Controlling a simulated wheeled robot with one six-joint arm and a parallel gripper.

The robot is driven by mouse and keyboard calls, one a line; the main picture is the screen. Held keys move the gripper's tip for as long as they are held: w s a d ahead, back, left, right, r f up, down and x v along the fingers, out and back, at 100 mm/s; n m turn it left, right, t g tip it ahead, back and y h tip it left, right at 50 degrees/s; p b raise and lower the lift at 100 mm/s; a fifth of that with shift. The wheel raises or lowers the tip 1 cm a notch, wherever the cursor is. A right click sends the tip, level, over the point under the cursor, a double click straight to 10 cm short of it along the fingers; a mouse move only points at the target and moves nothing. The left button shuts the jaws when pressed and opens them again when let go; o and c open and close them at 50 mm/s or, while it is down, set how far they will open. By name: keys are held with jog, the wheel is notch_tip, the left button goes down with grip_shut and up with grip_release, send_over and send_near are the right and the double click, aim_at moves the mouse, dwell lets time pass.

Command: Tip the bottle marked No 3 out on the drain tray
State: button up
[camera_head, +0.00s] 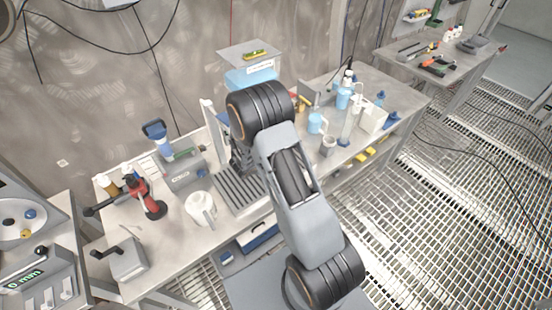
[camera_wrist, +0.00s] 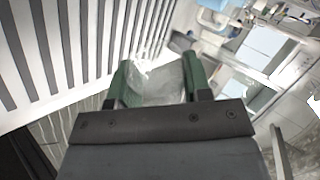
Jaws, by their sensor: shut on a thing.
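In the wrist view my gripper (camera_wrist: 156,72) has its two green fingers shut on a clear, translucent bottle (camera_wrist: 158,86). No number can be read on the bottle in either view. The slatted drain tray (camera_head: 240,190) lies on the bench in the head view, left of my arm. Its slats also fill the upper left of the wrist view (camera_wrist: 62,45), beside and beyond the held bottle. The wrist view is strongly tilted. In the head view my own arm hides the gripper and the bottle, so the height over the tray cannot be told.
A white jug (camera_head: 200,208) stands left of the tray, with a grey box (camera_head: 184,172) behind it. A red and black tool (camera_head: 146,195) is farther left. A blue-sided container (camera_head: 250,78) stands behind my arm. Cups and bottles (camera_head: 345,100) crowd the bench to the right.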

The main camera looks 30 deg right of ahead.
jog(key=shift+t, duration=0.3)
jog(key=b, duration=0.2)
jog(key=r+m+t+y+b, duration=0.1)
jog(key=b, duration=0.1)
jog(key=m+t+b, duration=0.1)
jog(key=b, duration=0.1)
jog(key=shift+s+d+r+y, duration=0.25)
jog(key=shift+r+y, duration=0.15)
jog(key=shift+s+r+m+t+y+b, duration=0.1)
jog(key=shift+r+m+t+y+b, duration=0.4)
jog(key=shift+b, duration=0.75)
jog(key=shift+r, duration=0.15)
jog(key=shift+b, duration=0.6)
jog(key=shift+b, duration=0.8)
jog(key=shift+b, duration=0.45)
jog(key=shift+m+t+b, duration=0.3)
jog(key=shift+t+b, duration=0.1)
jog(key=shift+b, duration=0.35)
jog(key=r+m+t+y+b, duration=0.1)
jog(key=t+b, duration=0.1)
jog(key=b, duration=0.7)
jog(key=shift+r+m, duration=0.15)
jog(key=shift+m, duration=0.25)
